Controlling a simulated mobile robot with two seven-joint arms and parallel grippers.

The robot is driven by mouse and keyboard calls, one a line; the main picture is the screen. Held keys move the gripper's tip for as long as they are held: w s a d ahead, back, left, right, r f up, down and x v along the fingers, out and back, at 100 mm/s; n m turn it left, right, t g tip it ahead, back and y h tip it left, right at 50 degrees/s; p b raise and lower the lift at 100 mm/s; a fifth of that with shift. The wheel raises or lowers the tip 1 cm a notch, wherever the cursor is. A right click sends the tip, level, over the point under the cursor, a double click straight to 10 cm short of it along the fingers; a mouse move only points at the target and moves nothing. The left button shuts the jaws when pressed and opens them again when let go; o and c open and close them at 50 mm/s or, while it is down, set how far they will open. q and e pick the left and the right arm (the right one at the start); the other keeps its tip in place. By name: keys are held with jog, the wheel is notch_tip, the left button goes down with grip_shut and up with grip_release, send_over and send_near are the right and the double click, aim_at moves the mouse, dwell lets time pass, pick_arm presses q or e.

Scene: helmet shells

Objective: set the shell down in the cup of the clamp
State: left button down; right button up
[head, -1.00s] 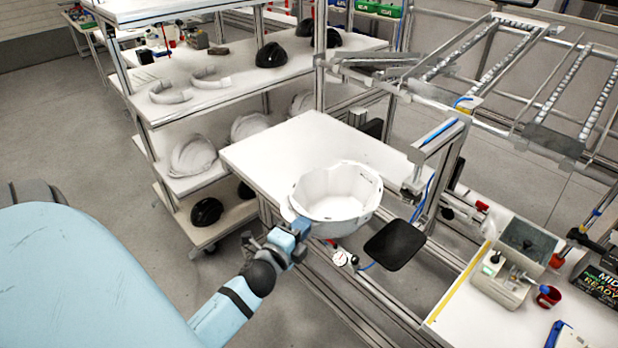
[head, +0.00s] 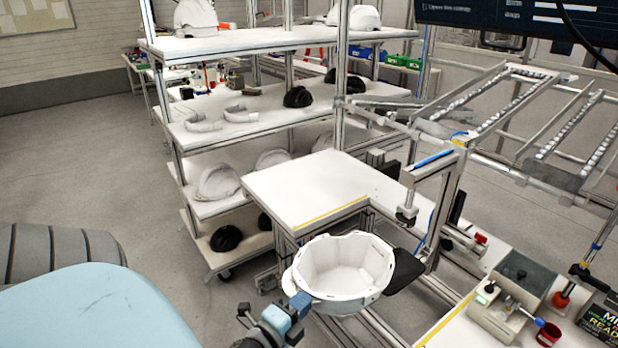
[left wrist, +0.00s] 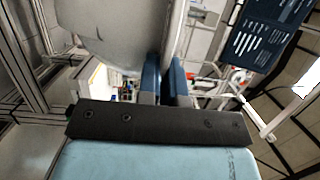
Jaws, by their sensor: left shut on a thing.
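The white helmet shell (head: 345,272) is held open side up, in front of the white table's near edge. My left gripper (head: 300,304) is shut on its near left rim. The clamp (head: 430,180) is a metal frame with an overhanging arm and a downward screw, behind and right of the shell. I cannot clearly make out its cup. A black pad (head: 405,270) shows at the shell's right, partly hidden by it. My right gripper is out of view.
The white table (head: 310,190) has a clear top. A shelf rack (head: 250,105) with helmets stands behind it on the left. A roller rack (head: 520,110) stands behind.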

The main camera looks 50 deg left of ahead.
pick_arm(q)
jog(key=shift+s+d, duration=0.2)
jog(key=shift+a, duration=0.1)
